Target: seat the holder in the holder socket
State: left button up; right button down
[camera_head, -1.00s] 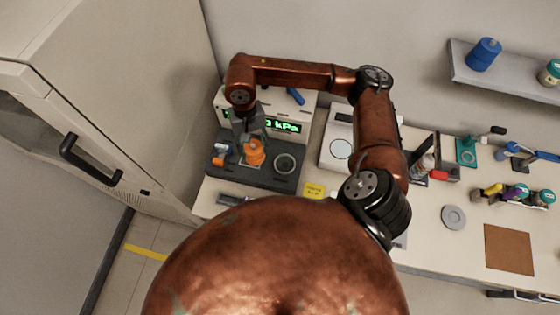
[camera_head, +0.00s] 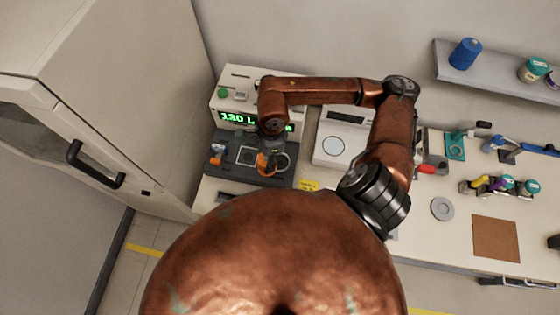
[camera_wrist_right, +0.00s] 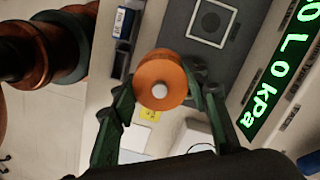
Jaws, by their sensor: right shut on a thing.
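The holder (camera_head: 263,166) is an orange round piece, seen in the head view over the dark grey base of the pressure unit. My right gripper (camera_head: 268,153) is shut on it. In the wrist view the orange holder (camera_wrist_right: 160,72) sits between the two dark green fingers, with a pale round knob at its middle. A square, light-edged recess (camera_head: 246,155) lies left of the holder, and a round ring (camera_head: 283,161) lies right, its left part covered. I cannot tell which is the holder socket. Height above the base is unclear. My left gripper is not in view.
The pressure unit (camera_head: 226,107) with its green display stands behind the base (camera_head: 233,172). A small blue-and-orange item (camera_head: 217,153) is on the base's left. A white device with a round plate (camera_head: 333,146) stands right. A tall cabinet (camera_head: 120,90) is at left.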

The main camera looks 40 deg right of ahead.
jog(key=s+m, duration=0.1)
jog(key=m, duration=0.1)
jog(key=m+p, duration=0.1)
jog(key=m, duration=0.1)
jog(key=s+m, duration=0.1)
jog(key=m, duration=0.2)
jog(key=shift+s+d+r+t+h+p, duration=0.15)
jog(key=shift+s+r+t+h+p, duration=0.15)
jog(key=shift+s+t, duration=0.1)
jog(key=s+r+m+h+p, duration=0.2)
jog(key=s+m+p, duration=0.35)
jog(key=m, duration=1.45)
jog(key=shift+g, duration=0.3)
jog(key=w+d+f+b, duration=0.2)
jog(key=w+f, duration=0.1)
jog(key=f, duration=0.1)
jog(key=w+d+f+b, duration=0.2)
jog(key=w+d+f, duration=0.1)
jog(key=w+f, duration=0.1)
jog(key=w+d+f+b, duration=0.2)
jog(key=w+f, duration=0.1)
jog(key=f, duration=0.1)
jog(key=shift+w+d+f+b, duration=0.15)
jog(key=shift+w+f+b, duration=0.1)
jog(key=shift+b, duration=0.05)
jog(key=shift+f, duration=0.1)
